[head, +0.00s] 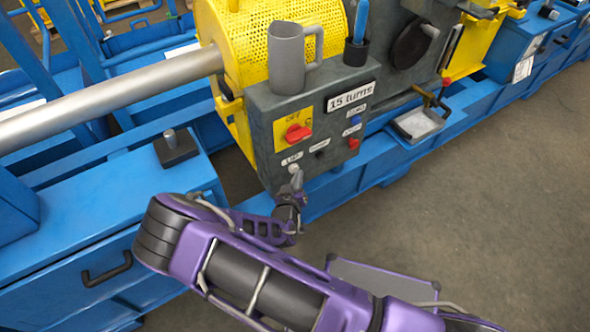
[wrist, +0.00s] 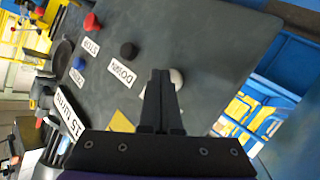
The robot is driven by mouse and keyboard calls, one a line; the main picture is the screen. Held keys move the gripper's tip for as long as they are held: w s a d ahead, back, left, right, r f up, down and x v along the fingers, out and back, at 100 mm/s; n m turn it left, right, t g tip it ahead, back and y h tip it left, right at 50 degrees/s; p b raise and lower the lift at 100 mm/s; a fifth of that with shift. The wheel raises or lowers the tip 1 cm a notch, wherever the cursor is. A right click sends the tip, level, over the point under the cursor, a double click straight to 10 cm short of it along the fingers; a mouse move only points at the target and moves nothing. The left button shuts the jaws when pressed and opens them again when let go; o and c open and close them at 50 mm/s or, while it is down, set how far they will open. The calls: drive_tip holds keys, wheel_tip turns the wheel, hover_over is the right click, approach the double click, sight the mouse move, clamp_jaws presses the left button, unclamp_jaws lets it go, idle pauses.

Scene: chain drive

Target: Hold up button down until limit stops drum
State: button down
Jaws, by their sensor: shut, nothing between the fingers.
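The grey control box (head: 300,105) stands in the middle of the head view. Its white button (head: 293,168), under the UP label (head: 291,158), is at the lower left of the front face. My gripper (head: 297,178) is shut and empty, with its tips at this button. In the wrist view the closed fingers (wrist: 160,75) cover part of the white button (wrist: 178,79). I cannot tell whether they touch or press it. The black DOWN button (wrist: 129,51) is beside it. A yellow perforated cover (head: 262,45) sits behind the box; I cannot make out the drum itself or a limit.
The box also carries a red rotary switch (head: 297,133), a red button (head: 353,143), a blue button (head: 356,120) and a "15 turns" sign (head: 350,97). A grey mug (head: 287,58) stands on top. A steel shaft (head: 110,85) runs left. Open floor (head: 500,200) lies right.

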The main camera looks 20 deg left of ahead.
drive_tip(key=shift+w+a, duration=0.3)
drive_tip(key=shift+a, duration=0.15)
idle(1.5)
drive_tip(key=shift+d, duration=0.15)
idle(5.3)
drive_tip(key=shift+s+d, duration=0.6)
